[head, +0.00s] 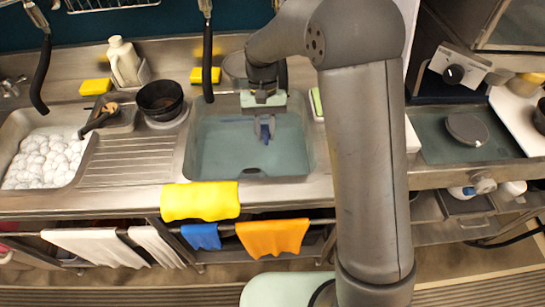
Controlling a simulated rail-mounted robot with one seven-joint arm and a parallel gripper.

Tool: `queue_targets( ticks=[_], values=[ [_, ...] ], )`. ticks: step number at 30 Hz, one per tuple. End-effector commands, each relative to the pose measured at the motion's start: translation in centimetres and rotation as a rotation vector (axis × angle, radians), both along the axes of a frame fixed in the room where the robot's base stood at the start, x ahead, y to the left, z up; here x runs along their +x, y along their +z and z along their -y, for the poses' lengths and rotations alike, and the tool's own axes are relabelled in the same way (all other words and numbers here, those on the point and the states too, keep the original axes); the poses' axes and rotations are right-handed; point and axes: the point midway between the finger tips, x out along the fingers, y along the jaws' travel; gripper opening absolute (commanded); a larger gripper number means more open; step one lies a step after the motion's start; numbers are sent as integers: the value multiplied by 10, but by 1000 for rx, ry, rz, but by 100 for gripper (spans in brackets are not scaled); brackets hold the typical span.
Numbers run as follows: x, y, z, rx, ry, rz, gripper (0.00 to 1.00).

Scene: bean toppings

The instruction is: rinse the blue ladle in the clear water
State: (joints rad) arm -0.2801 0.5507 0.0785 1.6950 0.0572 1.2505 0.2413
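My gripper (264,127) points down over the basin of clear water (215,150) in the middle of the counter. A small blue piece, which looks like part of the blue ladle (265,134), shows between its fingertips, and the fingers appear closed on it. The rest of the ladle is hard to make out; its bowl is not clearly visible. I cannot tell how deep it reaches into the water. A small dark shape lies low in the basin near its front wall.
A foam-filled basin (45,157) is at the left, beside a ribbed drainboard (128,160). A black bowl (160,99), a white bottle (124,62) and yellow sponges (96,86) stand behind. Yellow (200,201), blue and orange cloths hang in front. Black handles hang from above.

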Motion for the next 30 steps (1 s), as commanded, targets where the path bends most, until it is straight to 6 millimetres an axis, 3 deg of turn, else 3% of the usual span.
queue_targets(
  ticks=[1,13,30],
  values=[
    [0,10,0,0,0,1,0],
    [0,46,0,0,0,0,0],
    [0,47,0,0,0,0,0]
  ],
)
